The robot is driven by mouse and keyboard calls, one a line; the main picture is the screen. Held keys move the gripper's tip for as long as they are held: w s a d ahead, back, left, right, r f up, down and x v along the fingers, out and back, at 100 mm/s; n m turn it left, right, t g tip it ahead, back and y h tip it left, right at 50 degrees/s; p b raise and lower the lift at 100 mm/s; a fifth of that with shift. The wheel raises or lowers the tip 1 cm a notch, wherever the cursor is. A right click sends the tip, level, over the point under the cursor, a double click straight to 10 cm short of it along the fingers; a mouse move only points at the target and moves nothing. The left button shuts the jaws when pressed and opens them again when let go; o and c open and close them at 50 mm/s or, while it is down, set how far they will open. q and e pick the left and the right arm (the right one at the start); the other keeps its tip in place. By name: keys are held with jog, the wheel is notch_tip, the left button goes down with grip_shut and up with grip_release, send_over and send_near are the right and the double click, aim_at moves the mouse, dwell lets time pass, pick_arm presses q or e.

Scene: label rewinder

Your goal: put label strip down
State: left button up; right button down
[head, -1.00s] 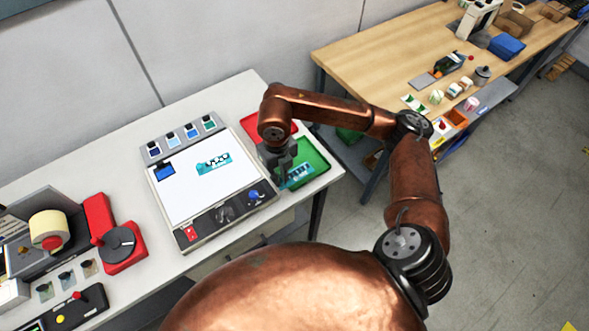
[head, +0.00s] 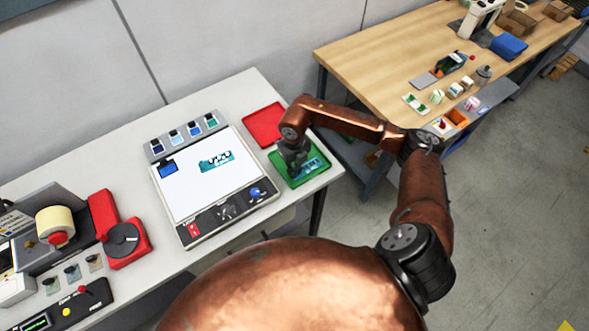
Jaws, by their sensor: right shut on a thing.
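A teal label strip (head: 313,167) with a dark printed pattern shows just right of my right gripper, over the green tray (head: 325,175). My right gripper (head: 295,172) points down over the left part of this tray and is shut on the strip. The fingertips are small and dark, and the arm hides part of the tray and strip. I cannot tell whether the strip touches the tray floor. A similar teal label (head: 216,161) lies on the white inspection panel (head: 195,187). My left gripper is out of view.
An empty red tray (head: 263,125) sits behind the green one. Coloured swatches (head: 193,130) line the panel's back edge. A red dispenser (head: 104,210) and a label roll (head: 55,225) stand at left. A wooden bench (head: 385,55) is at the back right.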

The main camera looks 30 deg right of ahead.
jog(key=c, duration=2.5)
grip_release()
jog(key=shift+f, duration=0.15)
jog(key=o, duration=0.5)
jog(key=shift+c, duration=0.2)
notch_tip(320, 180, up, 12)
jog(key=b, duration=0.1)
jog(key=shift+r, duration=0.25)
